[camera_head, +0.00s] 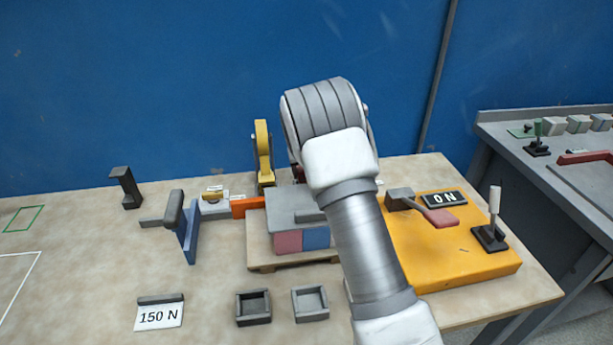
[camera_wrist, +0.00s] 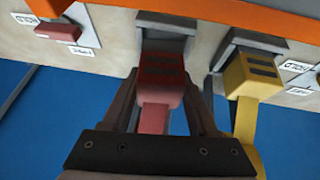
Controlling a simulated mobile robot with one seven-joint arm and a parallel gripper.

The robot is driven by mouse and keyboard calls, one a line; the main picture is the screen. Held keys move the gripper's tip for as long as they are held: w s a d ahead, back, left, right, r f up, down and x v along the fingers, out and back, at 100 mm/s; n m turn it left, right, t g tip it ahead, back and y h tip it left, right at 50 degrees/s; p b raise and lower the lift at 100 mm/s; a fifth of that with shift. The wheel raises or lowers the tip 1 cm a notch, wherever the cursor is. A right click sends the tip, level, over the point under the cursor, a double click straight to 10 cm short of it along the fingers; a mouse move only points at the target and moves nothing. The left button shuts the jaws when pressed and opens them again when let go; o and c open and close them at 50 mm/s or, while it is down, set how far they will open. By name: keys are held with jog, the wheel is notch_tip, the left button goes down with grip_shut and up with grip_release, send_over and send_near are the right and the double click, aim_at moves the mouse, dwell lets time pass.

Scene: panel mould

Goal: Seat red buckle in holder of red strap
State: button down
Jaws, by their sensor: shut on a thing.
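In the wrist view the red buckle (camera_wrist: 162,72) is between the two fingers of my gripper (camera_wrist: 163,84), which is shut on it. Its red strap (camera_wrist: 152,119) runs back towards the palm. The buckle's far end is at the mouth of a grey holder (camera_wrist: 166,24); I cannot tell how deep it sits. In the head view my arm hides my gripper and most of the red strap; only a small dark red part (camera_head: 297,173) shows beside the arm.
A yellow buckle (camera_wrist: 252,75) sits at the neighbouring grey holder (camera_wrist: 258,40), close to the right finger; its yellow strap (camera_head: 263,150) stands left of my arm. A grey-topped block stack (camera_head: 290,205) and a yellow switch panel (camera_head: 455,255) flank the arm.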

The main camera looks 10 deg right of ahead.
jog(key=shift+w+d+r+g+y, duration=0.1)
jog(key=shift+w+d+g+y, duration=0.25)
jog(key=shift+g+y, duration=0.15)
jog(key=shift+s+a+f, duration=0.1)
jog(key=shift+f, duration=1.3)
jog(key=shift+f, duration=0.1)
jog(key=shift+c, duration=0.9)
grip_release()
jog(key=shift+f, duration=0.1)
